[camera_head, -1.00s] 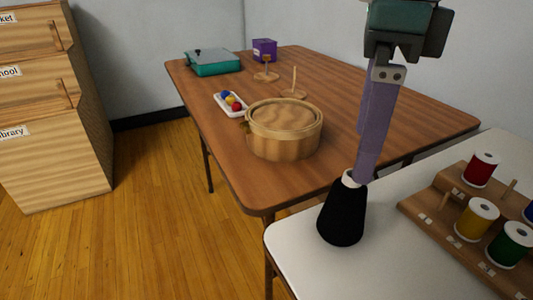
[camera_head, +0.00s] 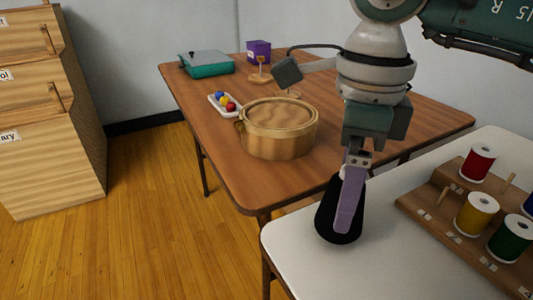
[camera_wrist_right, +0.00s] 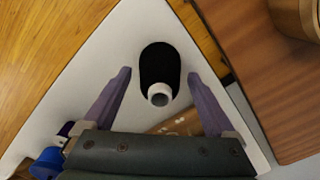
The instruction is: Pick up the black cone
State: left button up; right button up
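The black cone (camera_head: 325,218) stands upright on the white table (camera_head: 290,248), near its left corner. Its white top is mostly hidden behind my right gripper (camera_head: 346,215) in the head view. In the right wrist view, the cone (camera_wrist_right: 160,62) with its white tip lies between the two purple fingers of my right gripper (camera_wrist_right: 159,75). The fingers are spread wide, with a gap on each side, and hold nothing. My left gripper is not in view.
A wooden rack (camera_head: 430,213) with red, yellow and green spools stands right of the cone. Behind is a brown table (camera_head: 240,180) with a round lidded basket (camera_head: 278,142) and a white tray of balls (camera_head: 211,103). The white table left of the cone is clear.

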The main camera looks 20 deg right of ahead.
jog(key=c, duration=1.3)
jog(key=shift+r, duration=0.1)
jog(key=shift+c, duration=0.2)
